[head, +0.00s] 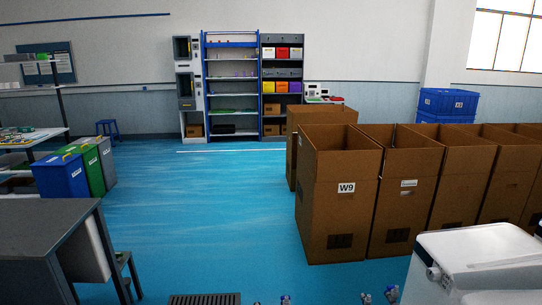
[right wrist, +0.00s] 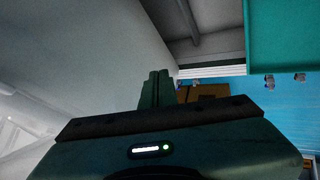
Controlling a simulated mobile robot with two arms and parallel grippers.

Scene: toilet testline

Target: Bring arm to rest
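My right gripper (right wrist: 156,90) shows in the right wrist view. Its two dark fingers are side by side with no clear gap, and nothing shows between them. A large pale grey surface fills the left of that view beside the fingers. Neither gripper shows in the head view, so my left gripper is out of sight.
Large open cardboard boxes (head: 338,216) stand in a row at the right. A white fixture (head: 478,262) is close at lower right. A dark table (head: 40,232) and colored bins (head: 62,175) are at left. Blue floor (head: 215,215) is clear in the middle.

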